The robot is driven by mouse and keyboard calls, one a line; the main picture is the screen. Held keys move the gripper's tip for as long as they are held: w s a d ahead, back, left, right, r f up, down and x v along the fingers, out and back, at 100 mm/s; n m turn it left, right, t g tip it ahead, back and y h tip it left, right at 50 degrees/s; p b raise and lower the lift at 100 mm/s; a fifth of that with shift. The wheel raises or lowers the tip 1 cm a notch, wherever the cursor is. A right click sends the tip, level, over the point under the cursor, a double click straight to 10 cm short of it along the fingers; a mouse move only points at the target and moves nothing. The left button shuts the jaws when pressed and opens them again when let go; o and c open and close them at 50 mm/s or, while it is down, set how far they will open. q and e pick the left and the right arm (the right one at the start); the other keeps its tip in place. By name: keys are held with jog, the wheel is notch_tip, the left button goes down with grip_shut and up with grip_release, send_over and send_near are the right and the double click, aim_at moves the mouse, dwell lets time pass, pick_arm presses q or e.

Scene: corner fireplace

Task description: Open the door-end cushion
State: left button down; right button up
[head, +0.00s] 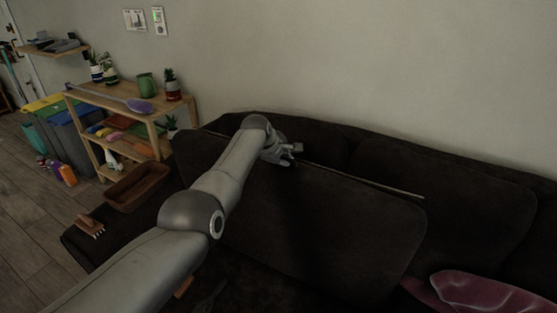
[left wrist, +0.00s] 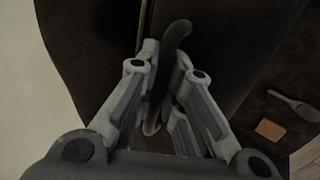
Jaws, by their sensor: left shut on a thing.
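The dark brown cushion (head: 320,225) at the sofa's left end, nearer the door, stands tilted up in front of the backrest (head: 300,136), with a pale strip along its top edge. My left gripper (head: 284,153) is at that top edge. In the left wrist view the fingers of my left gripper (left wrist: 165,75) close around a dark curved piece (left wrist: 177,38) at the edge of the cushion (left wrist: 222,45). What lies behind the cushion is mostly hidden. My right gripper is not in view.
A wooden shelf (head: 125,112) with plants, a green mug and a purple-headed tool stands left of the sofa. A brown tray (head: 138,187) and a brush (head: 91,227) lie near the sofa's left end. A purplish red cushion (head: 480,292) lies at lower right.

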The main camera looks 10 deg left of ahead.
pick_arm(q)
jog(key=shift+w, duration=0.2)
dwell(0.3)
jog(key=c, duration=1.5)
grip_release()
jog(key=shift+r, duration=0.1)
jog(key=shift+s, duration=0.1)
jog(key=v, duration=1.2)
